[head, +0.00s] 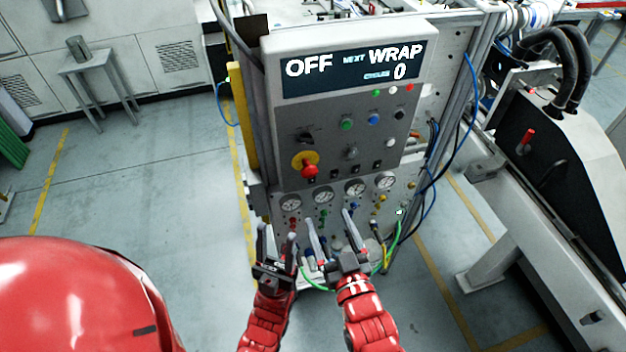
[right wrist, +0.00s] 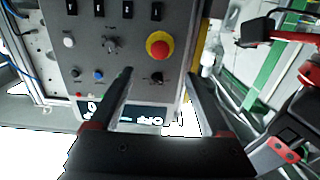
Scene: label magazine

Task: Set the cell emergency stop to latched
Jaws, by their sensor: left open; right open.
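The emergency stop is a red mushroom button (head: 309,171) on a yellow round plate, at the lower left of the grey control panel (head: 340,120) in the head view. It also shows in the right wrist view (right wrist: 158,44), between and beyond the fingers. Whether the button is pressed in cannot be told. My left gripper (head: 276,238) is open and empty, below the button in the picture. My right gripper (head: 329,228) is open and empty, to its right, in front of the gauges. Neither gripper touches the button.
The panel display (head: 350,70) reads OFF, NEXT WRAP, CYCLES 0. A black selector knob (head: 306,138) sits just above the stop; green, blue and black buttons are to the right. Several gauges (head: 355,187) and hoses sit below. Open floor lies left; a machine (head: 560,150) stands right.

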